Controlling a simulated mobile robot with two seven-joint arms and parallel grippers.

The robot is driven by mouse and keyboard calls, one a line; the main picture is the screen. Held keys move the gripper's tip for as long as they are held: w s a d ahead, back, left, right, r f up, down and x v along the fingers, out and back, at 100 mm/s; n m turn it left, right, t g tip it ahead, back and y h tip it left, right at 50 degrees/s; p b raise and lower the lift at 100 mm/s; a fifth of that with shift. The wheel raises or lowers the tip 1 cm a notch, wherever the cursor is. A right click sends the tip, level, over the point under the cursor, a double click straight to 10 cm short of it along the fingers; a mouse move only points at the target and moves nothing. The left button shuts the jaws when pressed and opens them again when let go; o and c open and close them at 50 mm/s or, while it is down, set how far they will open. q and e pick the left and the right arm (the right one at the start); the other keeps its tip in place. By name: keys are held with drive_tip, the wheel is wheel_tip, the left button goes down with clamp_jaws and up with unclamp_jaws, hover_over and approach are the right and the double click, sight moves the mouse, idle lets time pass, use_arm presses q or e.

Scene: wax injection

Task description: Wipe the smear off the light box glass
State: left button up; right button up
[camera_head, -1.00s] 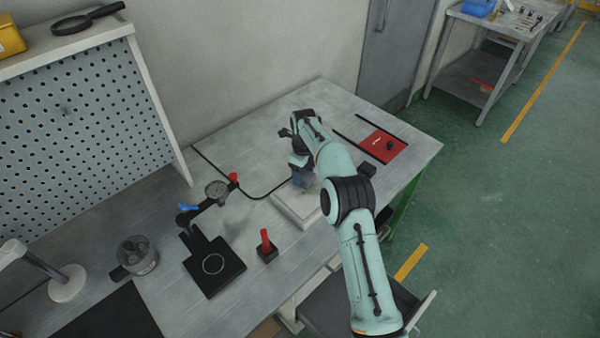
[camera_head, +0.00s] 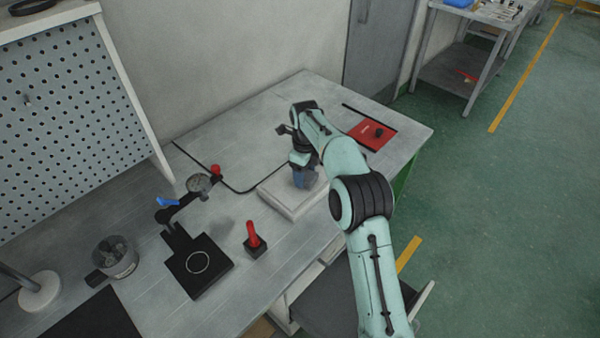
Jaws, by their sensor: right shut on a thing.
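The light box (camera_head: 277,202) is a pale flat slab on the grey workbench, partly hidden by my right arm. My right gripper (camera_head: 302,163) points down over it and is shut on a blue-grey cloth or pad (camera_head: 305,178). The held thing's lower edge is at the light box top; whether it presses on the glass I cannot tell. No smear can be made out on the part of the glass that shows. My left gripper is not in view.
A red-handled tool on a black block (camera_head: 254,244) stands left of the light box. A red mat (camera_head: 372,135) lies at the back right. A black cable (camera_head: 240,191) runs behind the light box.

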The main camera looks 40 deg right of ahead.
drive_tip(key=shift+s+d+b, duration=0.1)
drive_tip(key=shift+s+b, duration=0.5)
drive_tip(key=shift+s, duration=0.3)
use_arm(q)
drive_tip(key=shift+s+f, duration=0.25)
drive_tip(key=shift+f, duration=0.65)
use_arm(e)
drive_tip(key=shift+w+r, duration=0.1)
drive_tip(key=shift+r, duration=0.05)
wheel_tip(320, 180, up, 4)
drive_tip(key=p, duration=0.3)
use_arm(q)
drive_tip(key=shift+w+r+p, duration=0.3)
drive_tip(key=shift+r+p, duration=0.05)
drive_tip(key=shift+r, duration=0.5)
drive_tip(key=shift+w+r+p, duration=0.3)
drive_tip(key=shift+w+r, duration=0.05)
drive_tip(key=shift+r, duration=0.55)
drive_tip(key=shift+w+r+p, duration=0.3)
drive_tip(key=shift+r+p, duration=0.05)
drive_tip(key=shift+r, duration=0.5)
use_arm(e)
drive_tip(key=shift+r, duration=1)
